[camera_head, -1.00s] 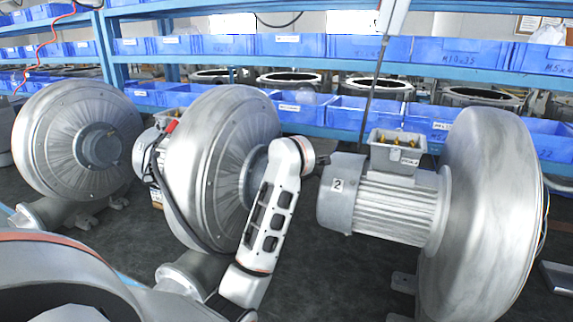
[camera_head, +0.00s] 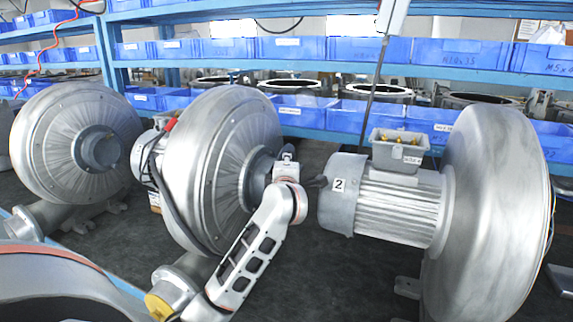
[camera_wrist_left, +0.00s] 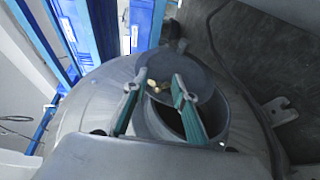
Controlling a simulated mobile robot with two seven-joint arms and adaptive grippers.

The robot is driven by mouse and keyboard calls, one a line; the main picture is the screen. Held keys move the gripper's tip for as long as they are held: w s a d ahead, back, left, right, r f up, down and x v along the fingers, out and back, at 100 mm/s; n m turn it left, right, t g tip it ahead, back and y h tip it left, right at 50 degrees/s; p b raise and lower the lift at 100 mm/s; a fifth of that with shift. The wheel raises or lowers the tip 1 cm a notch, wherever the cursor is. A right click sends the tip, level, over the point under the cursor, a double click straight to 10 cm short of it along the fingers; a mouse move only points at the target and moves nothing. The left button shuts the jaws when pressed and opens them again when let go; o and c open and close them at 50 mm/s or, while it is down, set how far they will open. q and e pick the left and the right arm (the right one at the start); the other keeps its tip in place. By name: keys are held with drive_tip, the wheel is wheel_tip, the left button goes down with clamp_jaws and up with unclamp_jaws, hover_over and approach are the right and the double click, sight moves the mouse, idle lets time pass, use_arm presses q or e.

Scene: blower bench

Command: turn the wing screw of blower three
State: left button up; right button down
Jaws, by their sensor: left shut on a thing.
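The middle blower (camera_head: 222,150) stands with its round silver face turned right, its dark inlet (camera_head: 260,175) near my left wrist. In the left wrist view its pale housing (camera_wrist_left: 90,100) fills the background. A small brass-coloured wing screw (camera_wrist_left: 153,87) shows by a grey round plate at the open pipe. My left gripper (camera_wrist_left: 154,83) has its green-lined fingers on either side of the screw, shut on it. In the head view the left arm reaches up from below to the inlet, and its fingertips cannot be made out. My right gripper is not in view.
A blower with a motor marked 2 (camera_head: 395,200) stands close on the right. Another blower (camera_head: 80,140) stands at the left. Blue shelves with bins (camera_head: 290,110) run behind. A dark cable (camera_head: 165,200) loops at the middle blower's left. Dark floor lies open between the blowers.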

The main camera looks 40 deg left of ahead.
use_arm(q)
drive_tip(key=shift+f+n+t+y+p, duration=0.25)
drive_tip(key=shift+n+t+y+p, duration=0.3)
drive_tip(key=shift+t+p, duration=0.5)
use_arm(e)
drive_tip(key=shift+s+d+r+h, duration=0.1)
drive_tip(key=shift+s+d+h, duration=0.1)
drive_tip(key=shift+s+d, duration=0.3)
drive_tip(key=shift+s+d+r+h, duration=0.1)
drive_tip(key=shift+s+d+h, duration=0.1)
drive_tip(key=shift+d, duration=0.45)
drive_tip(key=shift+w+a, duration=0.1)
use_arm(q)
drive_tip(key=o, duration=1.1)
drive_tip(key=shift+r, duration=0.1)
drive_tip(key=v, duration=1.2)
drive_tip(key=shift+d, duration=0.1)
